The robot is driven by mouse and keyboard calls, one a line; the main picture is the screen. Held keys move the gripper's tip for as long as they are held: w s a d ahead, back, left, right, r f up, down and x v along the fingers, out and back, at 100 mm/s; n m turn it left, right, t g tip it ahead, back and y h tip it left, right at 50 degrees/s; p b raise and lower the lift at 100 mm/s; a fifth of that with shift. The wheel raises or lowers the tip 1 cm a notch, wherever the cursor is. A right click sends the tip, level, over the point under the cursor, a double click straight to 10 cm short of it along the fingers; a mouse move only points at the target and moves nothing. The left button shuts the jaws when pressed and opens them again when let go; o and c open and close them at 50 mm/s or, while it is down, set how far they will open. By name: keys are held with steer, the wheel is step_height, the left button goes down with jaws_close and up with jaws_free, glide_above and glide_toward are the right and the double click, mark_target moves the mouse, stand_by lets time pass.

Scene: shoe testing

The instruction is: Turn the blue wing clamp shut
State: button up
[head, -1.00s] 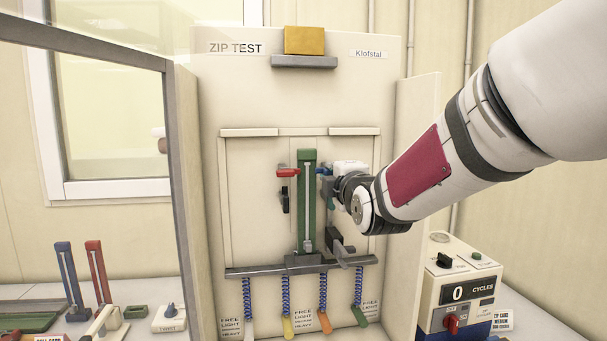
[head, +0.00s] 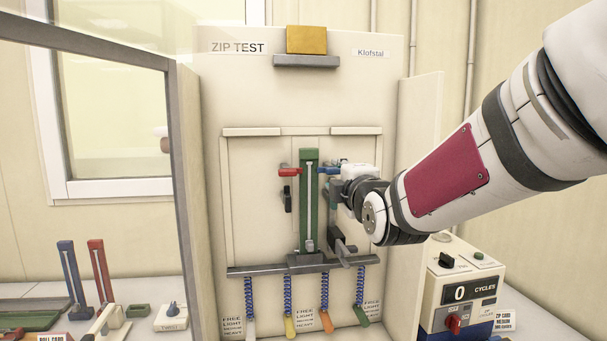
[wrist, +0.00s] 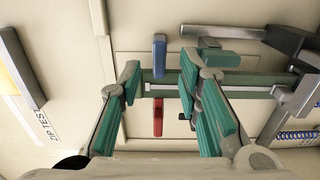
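The blue wing clamp (head: 326,168) sticks out sideways to the right from the top of the upright green zip holder (head: 309,200). It also shows in the wrist view (wrist: 159,58). The red wing clamp (head: 289,172) sticks out to the left at the same height; it is in the wrist view too (wrist: 157,117). My gripper (wrist: 160,84) is open and empty, its teal-padded fingers wide apart on either side of the blue wing in the picture. I see no finger touching the wing. In the head view my wrist hides part of the gripper, right of the holder.
A grey bar (head: 245,271) crosses below the holder, with blue springs and coloured tabs hanging from it. A dark grey lever (head: 341,245) juts out at lower right. A side panel (head: 419,150) stands right of the rig, and the cycle counter box (head: 461,291) sits beyond it.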

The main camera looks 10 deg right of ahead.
steer(key=s, duration=0.8)
steer(key=shift+s, duration=0.35)
steer(key=s+f+m+g, duration=0.6)
steer(key=s+m, duration=0.3)
steer(key=s, duration=0.3)
steer(key=s+f+m+g, duration=0.6)
steer(key=s+f+m, duration=0.2)
steer(key=s, duration=0.4)
steer(key=shift+s+d+f+m, duration=0.2)
steer(key=shift+s+m, duration=0.05)
steer(key=shift+m, duration=0.35)
steer(key=shift+a, duration=0.1)
